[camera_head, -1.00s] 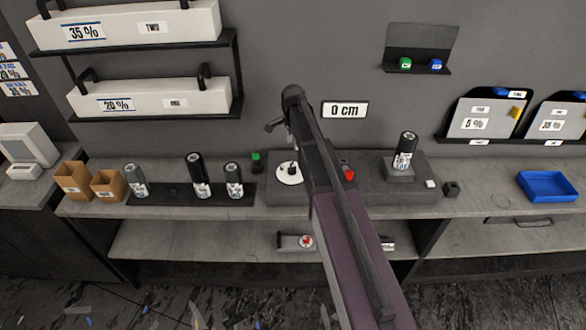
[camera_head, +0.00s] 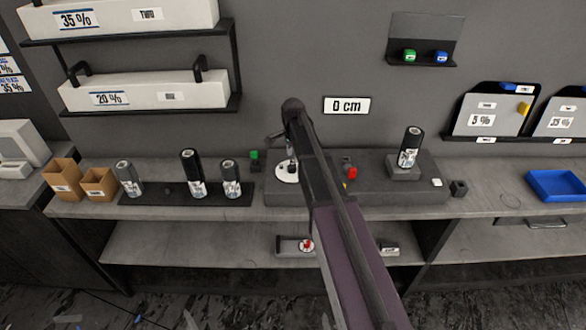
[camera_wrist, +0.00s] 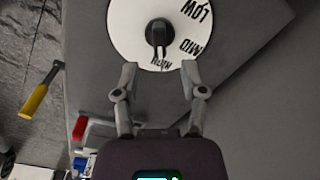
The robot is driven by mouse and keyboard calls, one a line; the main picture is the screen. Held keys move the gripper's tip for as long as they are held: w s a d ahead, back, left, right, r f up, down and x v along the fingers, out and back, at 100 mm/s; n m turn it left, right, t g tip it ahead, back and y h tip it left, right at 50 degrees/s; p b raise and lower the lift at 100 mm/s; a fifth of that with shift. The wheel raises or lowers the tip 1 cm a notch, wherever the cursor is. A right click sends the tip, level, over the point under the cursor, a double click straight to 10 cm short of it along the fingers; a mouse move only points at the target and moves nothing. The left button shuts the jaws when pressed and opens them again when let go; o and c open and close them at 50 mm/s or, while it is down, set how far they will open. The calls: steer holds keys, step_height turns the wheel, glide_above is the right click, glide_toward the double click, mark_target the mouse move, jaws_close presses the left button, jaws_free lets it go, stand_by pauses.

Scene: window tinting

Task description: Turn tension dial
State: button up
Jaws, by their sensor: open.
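The tension dial is a white disc (camera_wrist: 125,32) with a black knob (camera_wrist: 158,35) at its middle and the labels LOW, MID and a third, partly hidden one that seems to read HIGH. A narrow part of the knob extends toward that third label. In the head view, the dial (camera_head: 284,175) sits at the left of a dark grey machine base, partly hidden by my arm. My gripper (camera_wrist: 159,71) is open and empty. Its fingertips are at the disc's near edge in the wrist view, one on each side of the knob's line, apart from the knob.
A red part (camera_head: 351,173) and a dark roll on a stand (camera_head: 404,171) are on the machine base to the right. Several dark rolls stand on a black tray (camera_head: 150,199) to the left. A "0 cm" sign (camera_head: 346,105) hangs behind. A yellow-handled tool (camera_wrist: 36,99) lies nearby.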

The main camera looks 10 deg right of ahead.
mark_target(293, 164)
steer(key=shift+f+b, duration=1.85)
steer(key=shift+f, duration=0.3)
jaws_close()
